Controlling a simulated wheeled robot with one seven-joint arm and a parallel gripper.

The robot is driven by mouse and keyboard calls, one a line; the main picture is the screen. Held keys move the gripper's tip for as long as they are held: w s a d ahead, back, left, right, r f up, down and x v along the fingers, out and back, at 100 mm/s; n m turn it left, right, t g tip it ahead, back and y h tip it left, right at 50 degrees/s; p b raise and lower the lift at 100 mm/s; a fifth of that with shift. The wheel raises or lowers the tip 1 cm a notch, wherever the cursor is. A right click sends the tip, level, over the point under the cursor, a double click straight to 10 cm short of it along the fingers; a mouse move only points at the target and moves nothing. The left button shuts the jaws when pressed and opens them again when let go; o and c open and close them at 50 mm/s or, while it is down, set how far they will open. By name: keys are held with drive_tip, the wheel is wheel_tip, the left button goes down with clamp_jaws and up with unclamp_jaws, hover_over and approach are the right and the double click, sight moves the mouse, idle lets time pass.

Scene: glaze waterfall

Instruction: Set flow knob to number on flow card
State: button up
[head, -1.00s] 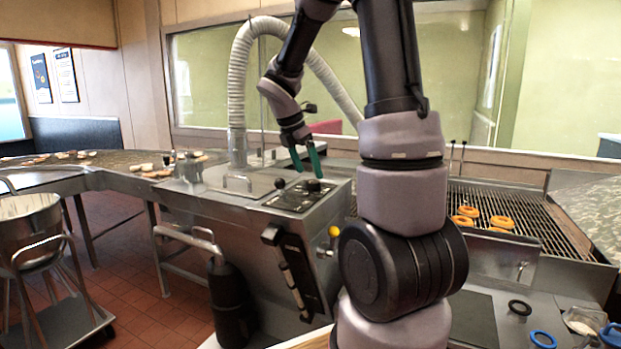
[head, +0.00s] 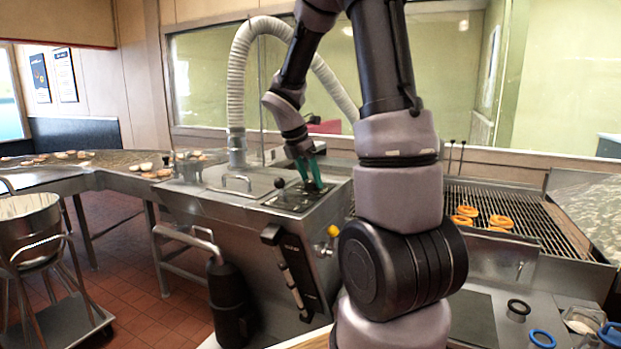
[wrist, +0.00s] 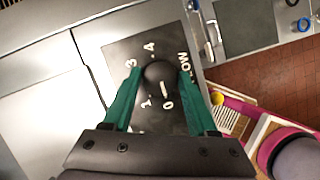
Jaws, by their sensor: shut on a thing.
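The flow knob (wrist: 158,72) is round and black on a dark plate (wrist: 118,52) in the wrist view. White numerals 0, 1, 3 and 4 and part of the word FLOW show around it; a 2 is not visible. The knob's white line points toward 0. My gripper (wrist: 160,76) has its green fingers on either side of the knob, shut on it. In the head view my gripper (head: 314,186) is down at the panel (head: 288,202) on the steel machine, and hides the knob. I cannot make out a readable flow card.
A black-balled lever (head: 279,184) stands left of my gripper. A white hose (head: 237,95) rises behind it. A yellow-knobbed valve (head: 333,231) is on the machine's front. A grill with doughnuts (head: 500,221) is at right. A pink-edged object (wrist: 236,103) shows in the wrist view.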

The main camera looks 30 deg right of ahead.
drive_tip(key=m+g, duration=0.1)
drive_tip(key=m, duration=0.2)
drive_tip(key=m+g, duration=0.1)
drive_tip(key=m, duration=0.2)
drive_tip(key=shift+w+m+g, duration=0.2)
drive_tip(key=shift+m+g, duration=0.1)
drive_tip(key=shift+m, duration=0.1)
drive_tip(key=m+g, duration=0.1)
drive_tip(key=m, duration=0.2)
drive_tip(key=m+g+y, duration=0.1)
drive_tip(key=m, duration=0.2)
drive_tip(key=shift+w+d+y, duration=0.1)
drive_tip(key=shift+w+y, duration=0.05)
drive_tip(key=shift+y, duration=0.15)
drive_tip(key=m+y, duration=0.1)
drive_tip(key=m, duration=0.2)
drive_tip(key=m+g+y, duration=0.1)
drive_tip(key=m, duration=0.2)
drive_tip(key=shift+d+m, duration=0.2)
drive_tip(key=shift+m, duration=0.2)
drive_tip(key=m+y, duration=0.1)
drive_tip(key=m, duration=0.2)
drive_tip(key=shift+d+y, duration=0.1)
drive_tip(key=shift+y, duration=0.2)
drive_tip(key=shift+m+t+y, duration=0.3)
drive_tip(key=shift+m+y, duration=0.3)
drive_tip(key=shift+m, duration=1.4)
drive_tip(key=o, duration=1.4)
drive_tip(key=shift+c, duration=0.2)
